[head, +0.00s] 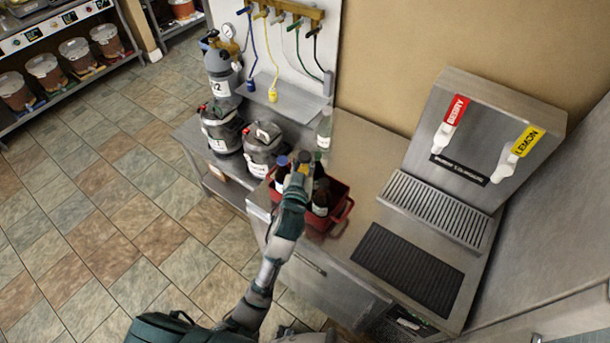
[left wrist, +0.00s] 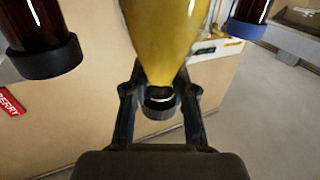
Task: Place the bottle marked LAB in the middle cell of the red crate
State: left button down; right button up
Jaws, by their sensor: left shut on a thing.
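The red crate (head: 343,212) stands on the steel counter with several bottles in it. My left gripper (head: 299,178) is over the crate. In the left wrist view my left gripper (left wrist: 160,105) is shut around the neck of a bottle of yellow liquid (left wrist: 165,35), just by its dark cap. The arm hides most of this bottle in the head view; no LAB mark is readable. A dark bottle with a blue cap (head: 282,172) and a dark brown bottle (head: 320,199) flank the gripper. Whether the held bottle touches the crate floor cannot be told. My right gripper is out of view.
A clear bottle (head: 325,130) stands on the counter behind the crate. Two lidded buckets (head: 263,150) (head: 221,128) and a grey gas cylinder (head: 221,75) stand to the left. The dispenser (head: 475,150) and a black mat (head: 408,268) are to the right.

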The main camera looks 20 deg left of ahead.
pick_arm(q)
jog(key=shift+a+f, duration=0.1)
jog(key=shift+f, duration=0.7)
jog(key=shift+a+f, duration=0.4)
jog(key=shift+f, duration=0.2)
jog(key=f, duration=0.3)
jog(key=shift+d+f+b, duration=0.25)
jog(key=shift+b, duration=0.05)
jog(key=c, duration=1.2)
grip_release()
jog(key=shift+f, duration=0.1)
jog(key=shift+o, duration=1.4)
jog(key=shift+a, duration=0.15)
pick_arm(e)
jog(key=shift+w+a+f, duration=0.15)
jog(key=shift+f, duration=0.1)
pick_arm(q)
jog(key=shift+s, duration=0.15)
